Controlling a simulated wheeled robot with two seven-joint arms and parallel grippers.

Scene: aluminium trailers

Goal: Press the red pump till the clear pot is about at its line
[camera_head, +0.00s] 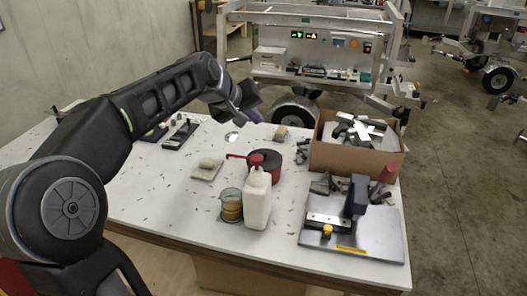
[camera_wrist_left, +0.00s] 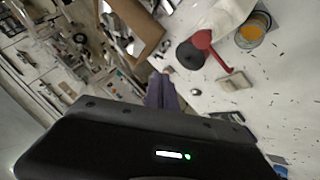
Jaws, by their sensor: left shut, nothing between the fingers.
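The white bottle (camera_head: 257,203) stands upright on the white table, with a red pump (camera_head: 254,160) on top and its spout pointing left. In the left wrist view the red pump (camera_wrist_left: 203,41) and the pot (camera_wrist_left: 252,30) show at the upper right. My left gripper (camera_head: 252,114) is shut and empty, above the table's far side, behind and apart from the pump. Its fingers (camera_wrist_left: 160,91) show in the wrist view. My right gripper is out of view.
A red tin with a dark top (camera_head: 270,168) stands behind the bottle. A pale block on a small tray (camera_head: 204,175) lies to the left. A cardboard box (camera_head: 345,158) of metal parts and a metal plate with a clamp fixture (camera_head: 380,235) occupy the right. The table's front left is clear.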

